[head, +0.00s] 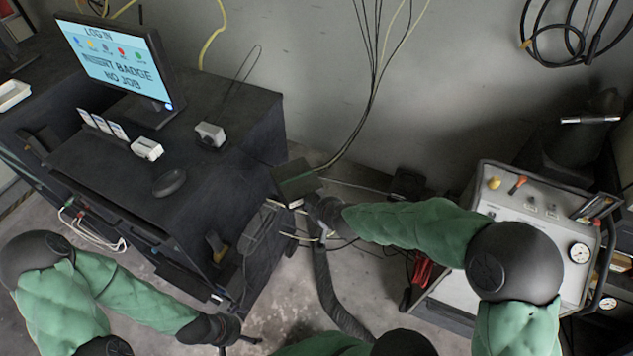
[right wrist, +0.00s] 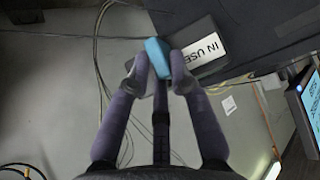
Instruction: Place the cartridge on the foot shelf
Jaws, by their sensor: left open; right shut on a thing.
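In the right wrist view, my right gripper (right wrist: 158,72) is shut on a small teal-blue block, which I take for the cartridge (right wrist: 157,52). The block sits between the fingertips, beside a dark flat shelf (right wrist: 192,28) with a white "IN USE" label (right wrist: 203,54). I cannot tell whether the block touches the shelf. In the head view this dark shelf (head: 297,180) juts from the desk's right side, and my right gripper (head: 316,213) is just below it; the cartridge is hidden there. My left gripper (head: 245,339) is open and empty at the bottom, low beside the desk.
The black desk (head: 130,195) holds a monitor (head: 117,55) reading "INSERT BADGE NO JOB", a mouse (head: 169,182) and small white boxes. A grey console (head: 530,210) with a gauge stands right. Cables hang on the wall and cross the floor near the shelf.

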